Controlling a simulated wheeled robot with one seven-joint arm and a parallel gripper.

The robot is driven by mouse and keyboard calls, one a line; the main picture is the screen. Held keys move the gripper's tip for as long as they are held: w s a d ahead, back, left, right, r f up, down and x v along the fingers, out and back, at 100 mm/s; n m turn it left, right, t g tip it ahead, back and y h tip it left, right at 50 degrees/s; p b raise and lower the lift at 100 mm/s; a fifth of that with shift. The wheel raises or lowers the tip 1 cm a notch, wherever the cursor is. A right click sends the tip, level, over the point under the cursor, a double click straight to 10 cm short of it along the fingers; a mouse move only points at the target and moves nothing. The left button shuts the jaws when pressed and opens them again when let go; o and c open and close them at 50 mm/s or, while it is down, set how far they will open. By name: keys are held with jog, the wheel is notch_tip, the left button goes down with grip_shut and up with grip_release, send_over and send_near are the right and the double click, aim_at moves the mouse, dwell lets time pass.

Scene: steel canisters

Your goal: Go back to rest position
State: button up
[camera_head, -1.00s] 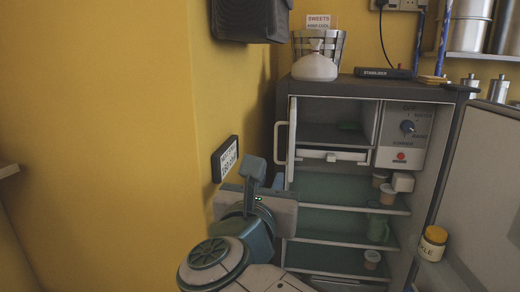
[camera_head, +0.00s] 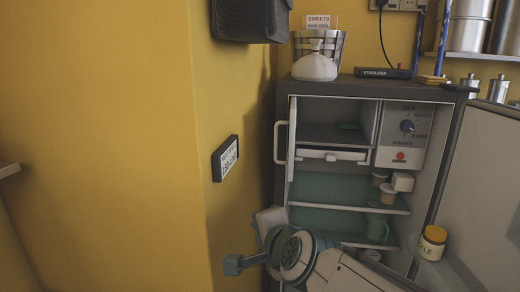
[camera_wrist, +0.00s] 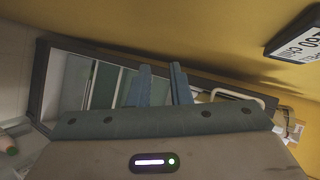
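In the wrist view my gripper (camera_wrist: 161,70) shows two blue fingers standing apart, with nothing between them. The open fridge and the yellow wall lie beyond the fingers, tilted in the picture. In the head view my folded arm (camera_head: 297,254) is low in the middle, in front of the lower left of the fridge (camera_head: 365,90). A blue block on a thin stem sticks out to its left; I cannot tell there how the fingers stand. The arm hides part of the lower shelves.
The fridge door (camera_head: 490,190) stands open at the right, with a yellow-lidded jar (camera_head: 432,243) on it. A wall sign (camera_head: 225,158) is left of the fridge. A white sack (camera_head: 315,67) and a stabilizer (camera_head: 383,73) are on top.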

jog(key=s+d+f+n+g+h, duration=0.4)
jog(key=s+d+f+n+g, duration=0.6)
jog(key=s+d+f+n, duration=0.4)
notch_tip(320, 180, up, 6)
jog(key=w+m+t+p, duration=0.1)
jog(key=p, duration=0.5)
jog(key=shift+w+d+r+m+h, duration=0.15)
jog(key=shift+d+r+m+h, duration=0.15)
jog(key=shift+d, duration=0.1)
